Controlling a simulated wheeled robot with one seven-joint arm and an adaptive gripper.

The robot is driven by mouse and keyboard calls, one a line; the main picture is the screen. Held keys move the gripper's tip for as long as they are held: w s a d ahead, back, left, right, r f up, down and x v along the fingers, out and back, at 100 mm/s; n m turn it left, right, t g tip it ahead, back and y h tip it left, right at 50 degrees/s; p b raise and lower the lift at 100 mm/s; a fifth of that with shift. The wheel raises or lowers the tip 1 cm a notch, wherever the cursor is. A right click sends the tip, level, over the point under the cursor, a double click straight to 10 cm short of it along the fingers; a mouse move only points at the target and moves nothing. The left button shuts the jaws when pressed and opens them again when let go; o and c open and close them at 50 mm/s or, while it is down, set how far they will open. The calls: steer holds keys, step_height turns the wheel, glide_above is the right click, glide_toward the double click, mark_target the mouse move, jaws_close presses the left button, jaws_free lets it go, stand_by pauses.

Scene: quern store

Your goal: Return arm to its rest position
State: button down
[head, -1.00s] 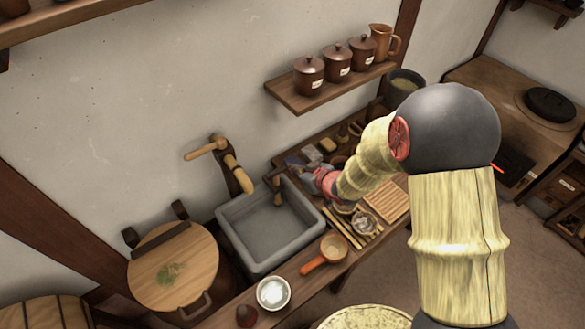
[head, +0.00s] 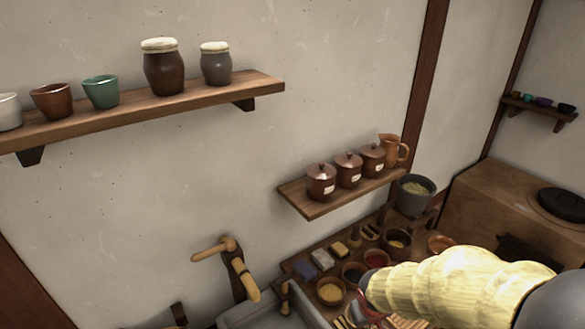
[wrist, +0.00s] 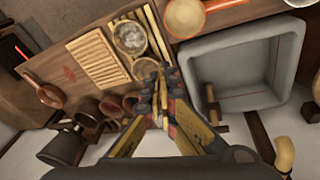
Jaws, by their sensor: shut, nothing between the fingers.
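My arm (head: 450,285) reaches in from the lower right corner of the head view, over the counter. In the wrist view my gripper (wrist: 162,85) is shut, with its fingers together and nothing held between them. It points down at the counter, beside the grey stone sink (wrist: 240,70). Small bowls (wrist: 130,38) lie just beyond the fingertips in the wrist view. In the head view the gripper is mostly hidden by the arm and the lower picture edge.
The counter holds a slatted board (wrist: 95,58), an orange-handled pan (wrist: 185,18) and several bowls (head: 331,291). A shelf (head: 305,205) with lidded jars and a jug (head: 391,150) hangs above. A higher shelf (head: 200,100) carries jars and cups. A wooden tap (head: 240,275) stands by the sink.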

steer(key=s+r+m+t+y+b, duration=0.1)
steer(key=s+r+b, duration=0.4)
steer(key=s+r, duration=1)
step_height(320, 180, up, 3)
steer(key=shift+a+f+m+t+b, duration=0.15)
steer(key=shift+m+t+b, duration=0.2)
steer(key=shift+m+t, duration=0.55)
